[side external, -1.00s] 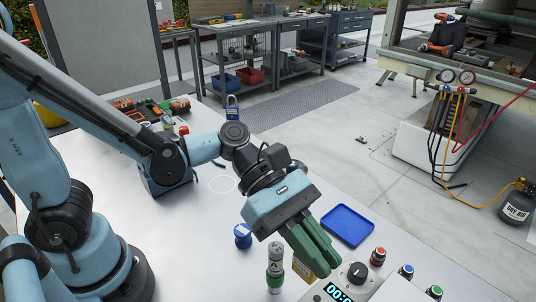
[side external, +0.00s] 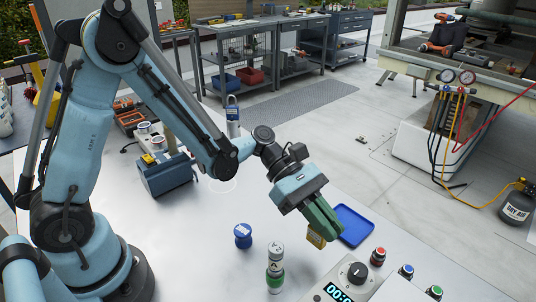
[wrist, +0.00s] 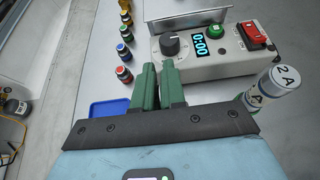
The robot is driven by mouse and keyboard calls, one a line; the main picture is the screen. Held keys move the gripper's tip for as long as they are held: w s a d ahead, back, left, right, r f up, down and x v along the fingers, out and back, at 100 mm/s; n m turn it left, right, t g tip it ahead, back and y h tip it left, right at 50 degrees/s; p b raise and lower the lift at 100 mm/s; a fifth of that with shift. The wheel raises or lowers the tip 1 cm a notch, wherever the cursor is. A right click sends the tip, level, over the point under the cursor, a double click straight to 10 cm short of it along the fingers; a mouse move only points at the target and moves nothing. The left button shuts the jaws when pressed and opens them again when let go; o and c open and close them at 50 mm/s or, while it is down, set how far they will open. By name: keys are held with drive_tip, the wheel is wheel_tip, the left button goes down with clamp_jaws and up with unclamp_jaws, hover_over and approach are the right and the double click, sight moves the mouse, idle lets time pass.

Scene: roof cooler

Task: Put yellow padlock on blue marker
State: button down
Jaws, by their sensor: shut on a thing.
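The yellow padlock (side external: 316,241) hangs at the tips of my gripper (side external: 325,228), whose green fingers are shut on it. It appears to be above the table, just left of a flat blue square with a raised rim (side external: 353,226), which could be the blue marker. The blue square (wrist: 107,108) also shows in the wrist view, left of my gripper (wrist: 158,72). The padlock is hidden behind the fingers in that view. A short blue cylinder (side external: 243,237) stands to the left on the table.
A stacked canister marked A and 2 (side external: 275,268) stands near the front. A control box with a dial (side external: 357,271) and several coloured buttons lie at the front right. The middle of the table is clear.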

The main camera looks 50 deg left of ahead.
sight(322, 247)
drive_tip(key=shift+f, duration=1.85)
drive_tip(key=shift+f, duration=0.2)
drive_tip(key=c, duration=1.2)
unclamp_jaws()
drive_tip(key=shift+a, duration=0.15)
